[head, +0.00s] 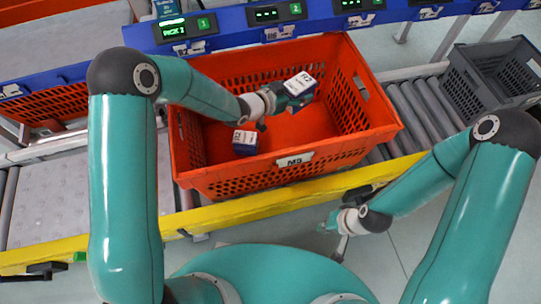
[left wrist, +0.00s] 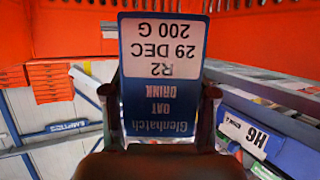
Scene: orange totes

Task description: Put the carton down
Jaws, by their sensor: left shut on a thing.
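My left gripper (head: 283,102) is shut on a blue carton with a white label (head: 299,84), over the right half of the orange tote (head: 290,182) marked M5. In the left wrist view the carton (left wrist: 162,110) is between the two fingers, its upside-down label reading R2, 29 DEC, 200 G, with Glenhatch Oat Drink on the blue part. I cannot tell whether it touches the tote. A second blue carton with a white label (head: 244,142) is in the tote's left part. My right gripper (head: 332,226) is outside the tote, below its front; its fingers are too small to read.
The tote stands on a roller conveyor with a yellow front rail (head: 225,216). A blue beam (head: 229,25) with lit displays runs behind it. A dark grey crate (head: 491,78) stands to the right. Bare tote floor shows between the cartons.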

